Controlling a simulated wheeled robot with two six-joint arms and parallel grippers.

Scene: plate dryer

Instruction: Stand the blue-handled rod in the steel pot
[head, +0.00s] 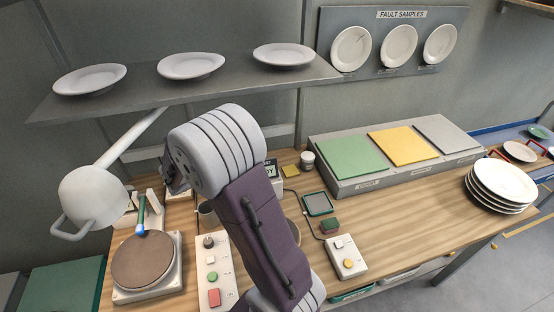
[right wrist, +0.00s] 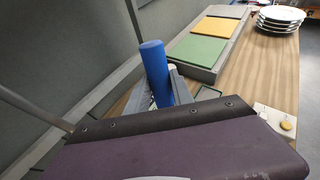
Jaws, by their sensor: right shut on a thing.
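The blue-handled rod (right wrist: 154,65) shows its thick blue handle upright in the right wrist view, between the grey fingers of my right gripper (right wrist: 162,92). The gripper is shut on it. The rod's lower end is hidden behind my wrist. In the head view my right arm covers most of the gripper and I cannot make out the held rod. A grey round vessel, perhaps the steel pot (head: 206,210), shows only partly beside my arm. Whether the rod is over it I cannot tell. My left gripper is not in view.
Button boxes (head: 345,257) flank my arm. A tray of coloured pads (head: 345,158) and stacked plates (head: 500,185) are at right. A plate shelf (head: 120,105) overhangs.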

